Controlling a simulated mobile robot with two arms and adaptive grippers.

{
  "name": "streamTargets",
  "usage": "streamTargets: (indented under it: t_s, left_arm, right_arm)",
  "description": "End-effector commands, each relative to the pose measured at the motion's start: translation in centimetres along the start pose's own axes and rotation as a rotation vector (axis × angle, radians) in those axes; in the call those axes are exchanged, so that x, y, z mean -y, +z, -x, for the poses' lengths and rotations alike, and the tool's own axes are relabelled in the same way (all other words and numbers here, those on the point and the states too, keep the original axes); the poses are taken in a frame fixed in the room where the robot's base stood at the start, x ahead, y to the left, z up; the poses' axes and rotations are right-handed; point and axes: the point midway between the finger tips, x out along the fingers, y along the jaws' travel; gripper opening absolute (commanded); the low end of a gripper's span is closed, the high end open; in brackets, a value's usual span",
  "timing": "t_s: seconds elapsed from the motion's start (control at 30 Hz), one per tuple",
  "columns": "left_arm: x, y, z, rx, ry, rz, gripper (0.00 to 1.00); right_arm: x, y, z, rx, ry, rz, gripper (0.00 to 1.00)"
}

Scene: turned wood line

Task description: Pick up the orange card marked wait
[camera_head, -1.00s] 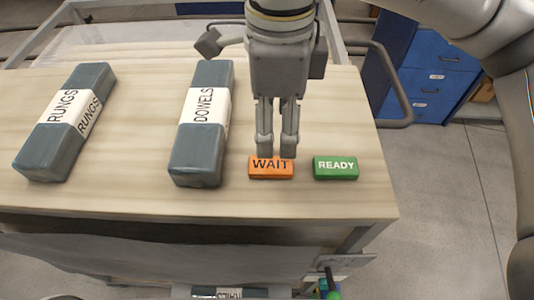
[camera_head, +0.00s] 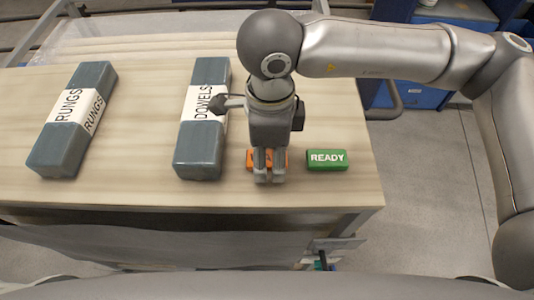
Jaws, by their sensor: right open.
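The orange card (camera_head: 251,157) lies on the wooden tabletop, between the dowels block and the green card. My right gripper (camera_head: 268,179) hangs over it, fingers pointing down, and hides most of the card and its lettering. Orange shows on either side of the fingers. The gripper is open; whether its fingers touch the card is not clear. My left gripper is out of view.
A green card marked READY (camera_head: 327,160) lies just right of the orange one. A grey block marked DOWELS (camera_head: 198,150) lies close on the left, and one marked RUNGS (camera_head: 60,150) farther left. The tabletop (camera_head: 125,150) between the blocks is clear.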

Motion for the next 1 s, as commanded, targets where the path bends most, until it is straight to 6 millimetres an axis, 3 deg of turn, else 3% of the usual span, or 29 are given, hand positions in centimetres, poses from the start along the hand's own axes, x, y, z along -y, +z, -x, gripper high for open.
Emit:
streamTargets:
  t_s: [0.03,0.33,0.73,1.0]
  left_arm:
    - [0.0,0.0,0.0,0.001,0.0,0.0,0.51]
    - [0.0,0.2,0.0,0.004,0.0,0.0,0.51]
    - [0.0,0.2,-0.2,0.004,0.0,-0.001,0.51]
    - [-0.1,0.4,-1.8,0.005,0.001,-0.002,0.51]
  right_arm:
    - [0.0,0.0,0.0,0.0,0.0,0.0,0.58]
    - [0.0,0.0,0.1,0.0,0.0,0.0,0.21]
    - [0.1,0.0,0.4,0.001,-0.002,-0.001,0.21]
    - [-0.6,0.0,3.6,0.002,-0.005,0.004,0.21]
